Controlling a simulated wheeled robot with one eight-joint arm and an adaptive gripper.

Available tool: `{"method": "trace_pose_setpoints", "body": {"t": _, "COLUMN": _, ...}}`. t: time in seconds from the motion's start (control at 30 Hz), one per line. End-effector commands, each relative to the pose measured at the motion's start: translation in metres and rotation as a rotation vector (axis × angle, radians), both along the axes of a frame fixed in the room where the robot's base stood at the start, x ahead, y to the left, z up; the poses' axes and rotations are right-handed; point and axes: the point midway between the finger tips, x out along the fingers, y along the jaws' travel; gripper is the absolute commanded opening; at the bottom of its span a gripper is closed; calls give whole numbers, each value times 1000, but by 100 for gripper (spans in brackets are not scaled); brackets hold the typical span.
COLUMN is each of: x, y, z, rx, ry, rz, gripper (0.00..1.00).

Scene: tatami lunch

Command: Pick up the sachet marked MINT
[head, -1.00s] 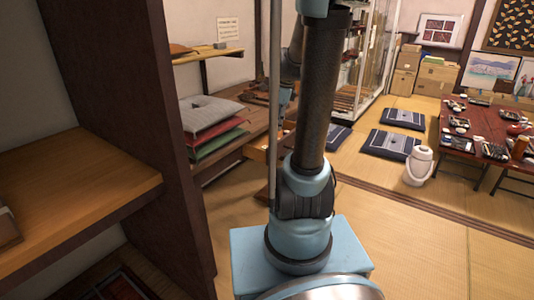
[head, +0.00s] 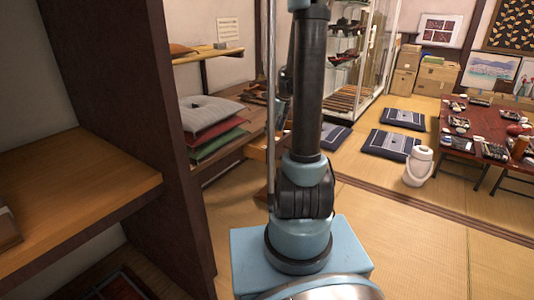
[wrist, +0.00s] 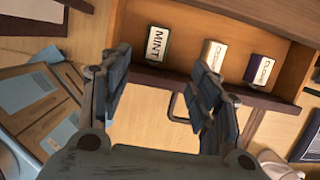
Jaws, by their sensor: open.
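The sachet marked MINT (wrist: 157,43) shows in the wrist view as a small pale block with a dark green edge and dark lettering. It stands in a shallow wooden tray or drawer (wrist: 207,24), near its front edge. My gripper (wrist: 160,76) is open and empty, its two dark fingers apart at either side of the picture's middle. The MINT sachet appears beyond the fingertips, between them in the picture and not touched. In the head view my arm hides most of the place where the gripper is, and I cannot make out the sachet there.
Two similar labelled sachets (wrist: 214,55) (wrist: 261,69) stand right of MINT; their small lettering is hard to read. A dark bar-like handle (wrist: 179,108) shows below the drawer. Brown boxes (wrist: 28,103) lie at left. A post (head: 150,120) and wooden shelf (head: 80,190) stand close at left.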

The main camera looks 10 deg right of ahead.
Motion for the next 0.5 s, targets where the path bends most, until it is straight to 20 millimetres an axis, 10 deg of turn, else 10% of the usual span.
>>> {"method": "trace_pose_setpoints", "body": {"t": 0.5, "x": 10, "y": 12, "z": -56, "rx": 0, "ry": 0, "rz": 1, "gripper": 57}}
